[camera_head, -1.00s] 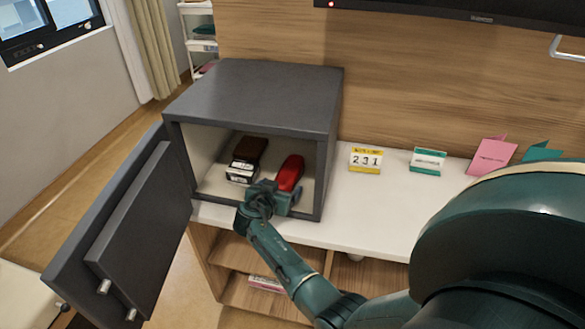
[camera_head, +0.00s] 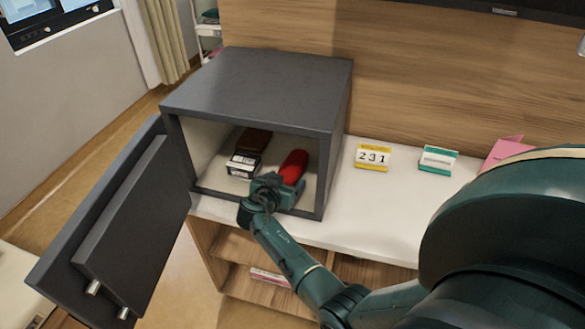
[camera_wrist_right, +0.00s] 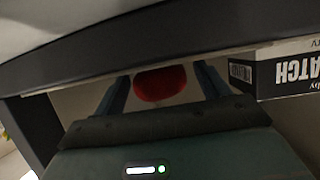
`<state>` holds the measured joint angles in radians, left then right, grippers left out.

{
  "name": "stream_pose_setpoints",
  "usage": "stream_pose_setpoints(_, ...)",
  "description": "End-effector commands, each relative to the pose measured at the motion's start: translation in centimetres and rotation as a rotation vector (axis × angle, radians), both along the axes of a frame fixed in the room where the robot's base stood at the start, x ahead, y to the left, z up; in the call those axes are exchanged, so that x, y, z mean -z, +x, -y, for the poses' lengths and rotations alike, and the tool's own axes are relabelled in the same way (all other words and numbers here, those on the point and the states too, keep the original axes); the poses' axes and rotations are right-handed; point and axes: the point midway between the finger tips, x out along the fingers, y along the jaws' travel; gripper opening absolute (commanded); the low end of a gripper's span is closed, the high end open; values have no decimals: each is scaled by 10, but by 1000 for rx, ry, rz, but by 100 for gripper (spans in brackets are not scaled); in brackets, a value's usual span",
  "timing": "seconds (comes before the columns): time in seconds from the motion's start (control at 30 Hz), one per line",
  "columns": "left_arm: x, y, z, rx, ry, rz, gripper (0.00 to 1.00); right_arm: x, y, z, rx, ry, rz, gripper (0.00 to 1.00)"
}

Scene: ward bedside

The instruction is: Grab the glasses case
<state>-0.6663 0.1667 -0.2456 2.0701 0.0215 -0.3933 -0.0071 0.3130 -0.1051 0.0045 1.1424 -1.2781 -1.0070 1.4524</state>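The glasses case is most likely the red, rounded, elongated object (camera_head: 294,165) lying inside the open grey safe (camera_head: 258,90), in its right half. My right gripper (camera_head: 282,187) is at the safe's opening, at the near end of the red case, and hides that end. In the right wrist view the red case (camera_wrist_right: 160,84) shows between the two fingers, which stand apart with gaps on both sides. The right gripper is open and holds nothing. My left gripper is not in view.
Left of the case in the safe are a black-and-white box (camera_head: 243,164) and a brown item (camera_head: 254,140). The safe door (camera_head: 130,225) is swung open to the left. Right of the safe, the white top (camera_head: 375,205) carries a yellow number block (camera_head: 373,157) and a green-white block (camera_head: 438,158).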

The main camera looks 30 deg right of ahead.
Motion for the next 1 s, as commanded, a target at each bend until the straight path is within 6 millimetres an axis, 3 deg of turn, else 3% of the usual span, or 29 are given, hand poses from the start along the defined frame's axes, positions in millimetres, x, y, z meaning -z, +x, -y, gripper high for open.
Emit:
stream_pose_setpoints(0.5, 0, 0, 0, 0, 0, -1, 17, 0, 0, 0, 0, -1, 1, 32)
stream_pose_setpoints(0.77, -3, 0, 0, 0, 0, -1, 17, -5, 1, 0, 0, -1, 2, 32)
stream_pose_setpoints(1.0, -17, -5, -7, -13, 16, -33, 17, -50, 1, 0, 0, 0, 4, 32)
